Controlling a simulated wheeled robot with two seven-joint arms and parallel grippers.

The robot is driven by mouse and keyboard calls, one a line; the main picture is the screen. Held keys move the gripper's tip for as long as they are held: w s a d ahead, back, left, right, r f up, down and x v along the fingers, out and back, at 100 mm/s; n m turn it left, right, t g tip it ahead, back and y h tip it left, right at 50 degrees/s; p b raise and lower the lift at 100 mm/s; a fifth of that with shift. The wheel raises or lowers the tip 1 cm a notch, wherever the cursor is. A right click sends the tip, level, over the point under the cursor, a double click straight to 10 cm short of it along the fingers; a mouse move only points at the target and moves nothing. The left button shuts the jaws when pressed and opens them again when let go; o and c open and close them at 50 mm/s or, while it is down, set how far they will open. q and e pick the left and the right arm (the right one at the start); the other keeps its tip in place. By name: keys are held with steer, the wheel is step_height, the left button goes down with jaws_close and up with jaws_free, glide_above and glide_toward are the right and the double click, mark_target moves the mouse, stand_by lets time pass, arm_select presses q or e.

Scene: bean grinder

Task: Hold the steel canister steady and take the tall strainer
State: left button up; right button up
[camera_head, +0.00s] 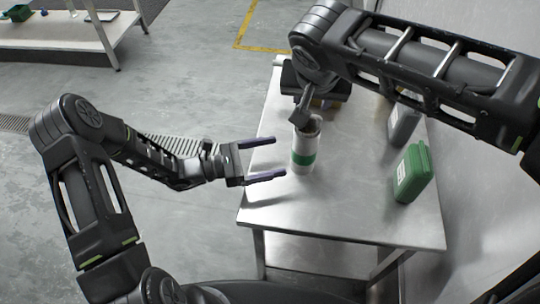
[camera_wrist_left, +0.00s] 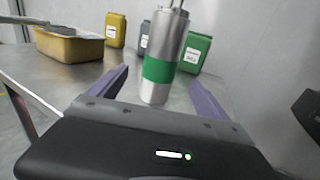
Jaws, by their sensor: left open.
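The steel canister (camera_head: 304,158) with a green band stands upright on the metal table; it also shows in the left wrist view (camera_wrist_left: 160,70). My left gripper (camera_head: 280,157) is open, just left of the canister, with its purple fingers pointing at it. In the left wrist view the canister stands ahead between the fingers (camera_wrist_left: 160,88). My right gripper (camera_head: 303,108) reaches down from above to the canister's top. Thin dark parts show at the canister's mouth in the left wrist view. I cannot make out the tall strainer or whether the right gripper holds it.
A green container (camera_head: 412,173) stands at the table's right, with a grey one (camera_head: 403,126) behind it. In the left wrist view a yellow container (camera_wrist_left: 115,30) and a yellow bin (camera_wrist_left: 68,45) stand behind. The table's front (camera_head: 340,215) is clear.

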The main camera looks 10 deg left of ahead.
mark_target(292, 153)
arm_select(q)
steer(key=shift+d, duration=0.15)
steer(key=x, duration=0.7)
steer(key=shift+w+d, duration=0.1)
steer(key=shift+d, duration=0.2)
steer(key=shift+c, duration=0.5)
